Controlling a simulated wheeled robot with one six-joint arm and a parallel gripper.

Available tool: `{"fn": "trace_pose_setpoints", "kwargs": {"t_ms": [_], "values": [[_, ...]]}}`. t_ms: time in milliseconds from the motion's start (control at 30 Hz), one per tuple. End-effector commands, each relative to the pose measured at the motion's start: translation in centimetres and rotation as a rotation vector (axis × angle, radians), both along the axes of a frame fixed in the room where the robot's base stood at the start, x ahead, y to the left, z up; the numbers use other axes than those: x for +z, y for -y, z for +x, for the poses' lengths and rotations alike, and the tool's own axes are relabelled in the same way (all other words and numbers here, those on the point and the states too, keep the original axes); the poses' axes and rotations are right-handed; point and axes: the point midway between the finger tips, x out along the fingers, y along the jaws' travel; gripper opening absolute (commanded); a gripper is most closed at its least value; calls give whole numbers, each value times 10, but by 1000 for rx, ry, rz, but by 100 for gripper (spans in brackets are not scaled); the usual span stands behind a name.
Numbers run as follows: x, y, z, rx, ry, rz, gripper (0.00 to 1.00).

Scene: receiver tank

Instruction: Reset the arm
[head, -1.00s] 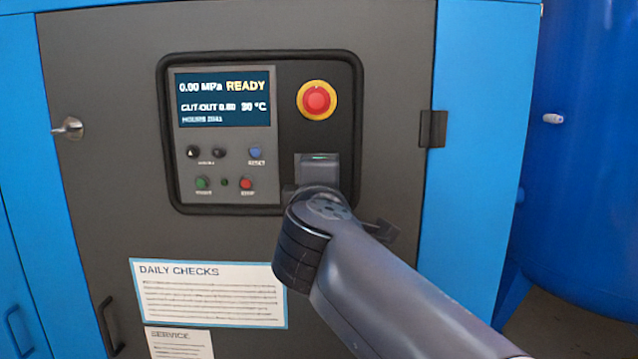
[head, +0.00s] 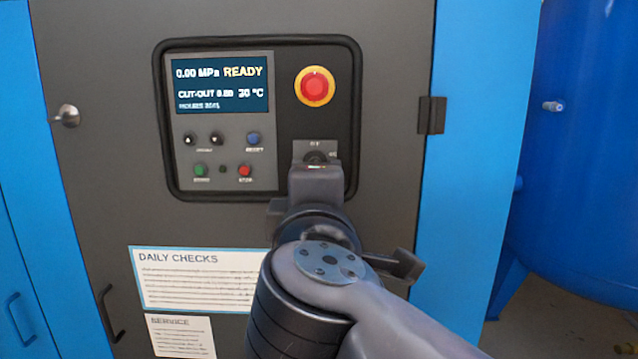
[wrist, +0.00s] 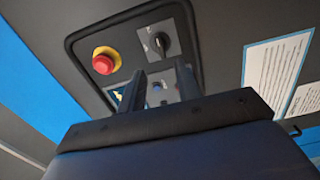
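My gripper (head: 316,172) is in front of the lower right of the control panel, below the red emergency stop. In the wrist view its two fingers (wrist: 158,74) stand apart with nothing between them, so it is open and empty. The black rotary switch (head: 317,157) shows just above the gripper in the head view. In the wrist view the switch (wrist: 160,43) is beyond the fingers, apart from them. My arm comes in from the lower right, bent at the wrist.
The panel screen (head: 222,86) reads 0.00 MPa READY. The emergency stop (head: 314,87) is above the gripper. The blue reset button (head: 254,139) is left of it. A Daily Checks sheet (head: 190,280) is below. A blue tank (head: 590,160) stands at right.

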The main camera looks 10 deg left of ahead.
Motion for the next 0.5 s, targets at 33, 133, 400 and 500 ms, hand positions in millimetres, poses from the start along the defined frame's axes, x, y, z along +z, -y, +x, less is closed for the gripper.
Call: {"fn": "trace_pose_setpoints", "kwargs": {"t_ms": [33,133,400,500], "values": [[0,0,-2,1,0,0,32],[0,1,-3,0,0,-1,32],[0,1,-3,-1,0,-1,32],[0,0,1,-2,0,-1,32]]}}
